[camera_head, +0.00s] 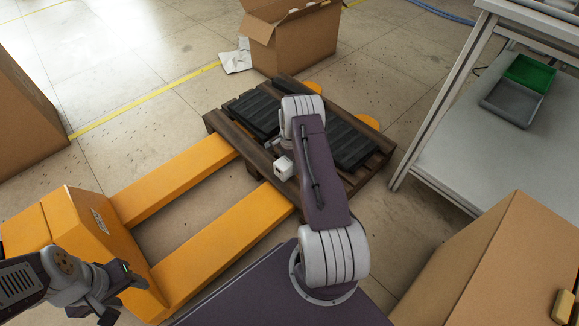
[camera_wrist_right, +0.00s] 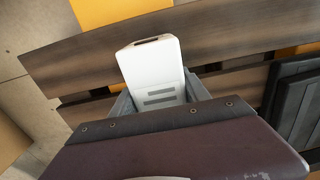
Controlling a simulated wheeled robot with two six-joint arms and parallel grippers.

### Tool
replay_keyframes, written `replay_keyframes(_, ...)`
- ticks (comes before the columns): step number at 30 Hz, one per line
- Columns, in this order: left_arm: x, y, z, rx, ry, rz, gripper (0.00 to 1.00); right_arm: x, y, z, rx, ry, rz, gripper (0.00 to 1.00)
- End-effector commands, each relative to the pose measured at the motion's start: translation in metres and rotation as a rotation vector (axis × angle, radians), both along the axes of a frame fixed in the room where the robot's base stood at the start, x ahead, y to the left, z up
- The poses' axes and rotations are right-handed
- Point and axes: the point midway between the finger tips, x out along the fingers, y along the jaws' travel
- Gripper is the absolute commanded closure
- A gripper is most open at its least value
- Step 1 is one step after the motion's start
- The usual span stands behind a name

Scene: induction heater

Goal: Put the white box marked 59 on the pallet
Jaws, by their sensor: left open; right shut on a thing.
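The white box (camera_wrist_right: 152,72) is between the fingers of my right gripper (camera_wrist_right: 160,98), which is shut on it. In the head view the small white box (camera_head: 283,168) shows beside my right arm, over the near side of the wooden pallet (camera_head: 228,132). The pallet also shows behind the box in the right wrist view (camera_wrist_right: 225,32). I cannot read a number on the box, and cannot tell whether it touches the pallet. My right arm hides most of its gripper in the head view. My left gripper (camera_head: 108,290) is open and empty at the lower left, over the yellow pallet jack.
Black slabs (camera_head: 256,112) lie on the pallet, with a clear plank strip along its near side. The yellow pallet jack (camera_head: 180,178) has its forks at the pallet. Cardboard boxes stand behind (camera_head: 300,40), left (camera_head: 25,125) and lower right (camera_head: 490,270). A metal-framed table (camera_head: 470,140) is at right.

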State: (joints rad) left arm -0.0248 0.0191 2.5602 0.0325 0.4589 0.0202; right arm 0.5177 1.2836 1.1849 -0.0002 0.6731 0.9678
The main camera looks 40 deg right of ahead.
Motion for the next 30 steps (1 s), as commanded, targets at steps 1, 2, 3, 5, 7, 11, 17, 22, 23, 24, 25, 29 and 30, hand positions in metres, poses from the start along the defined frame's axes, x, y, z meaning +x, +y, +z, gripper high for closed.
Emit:
replay_keyframes(1, 0.000, 0.000, 0.001, 0.000, 0.000, 0.000, 0.49, 0.000, 0.000, 0.001, 0.000, -0.001, 0.000, 1.00)
replay_keyframes(2, 0.000, 0.000, 0.000, 0.000, -0.001, 0.000, 0.49, 0.000, 0.000, 0.000, 0.000, 0.000, 0.000, 1.00)
replay_keyframes(3, 0.000, 0.000, -0.001, 0.000, -0.001, 0.000, 0.49, 0.000, 0.000, -0.002, 0.000, 0.000, 0.000, 1.00)
replay_keyframes(5, 0.000, 0.000, -0.001, 0.000, 0.000, 0.000, 0.49, 0.000, 0.000, -0.002, 0.000, 0.000, 0.000, 0.40)
replay_keyframes(7, 0.000, 0.000, -0.001, 0.000, -0.001, 0.000, 0.49, 0.000, 0.000, -0.002, 0.000, 0.000, 0.000, 0.24)
replay_keyframes(11, 0.000, 0.000, -0.001, 0.000, 0.000, 0.000, 0.49, 0.000, 0.000, -0.002, 0.000, 0.000, 0.000, 0.24)
replay_keyframes(17, 0.000, 0.000, 0.003, 0.000, 0.000, 0.000, 0.49, 0.000, 0.000, 0.003, 0.000, -0.001, 0.000, 0.24)
replay_keyframes(22, 0.000, 0.000, 0.036, 0.000, 0.000, 0.000, 0.49, 0.001, 0.000, 0.045, -0.002, -0.002, 0.000, 0.24)
replay_keyframes(23, 0.000, 0.000, 0.043, 0.000, 0.000, 0.000, 0.49, 0.001, 0.000, 0.053, -0.002, -0.002, 0.000, 0.24)
replay_keyframes(24, 0.000, 0.000, 0.051, 0.000, 0.000, 0.000, 0.49, 0.001, 0.000, 0.065, -0.001, -0.002, 0.000, 0.24)
replay_keyframes(25, 0.000, 0.000, 0.057, 0.000, -0.001, 0.000, 0.49, 0.001, 0.000, 0.073, -0.001, -0.002, 0.000, 0.24)
replay_keyframes(29, 0.000, 0.000, 0.076, 0.000, -0.001, 0.000, 0.49, 0.001, 0.000, 0.101, -0.001, -0.001, 0.000, 0.24)
replay_keyframes(30, 0.000, 0.000, 0.080, 0.000, -0.001, 0.000, 0.49, 0.000, 0.000, 0.108, -0.001, -0.001, 0.000, 0.24)
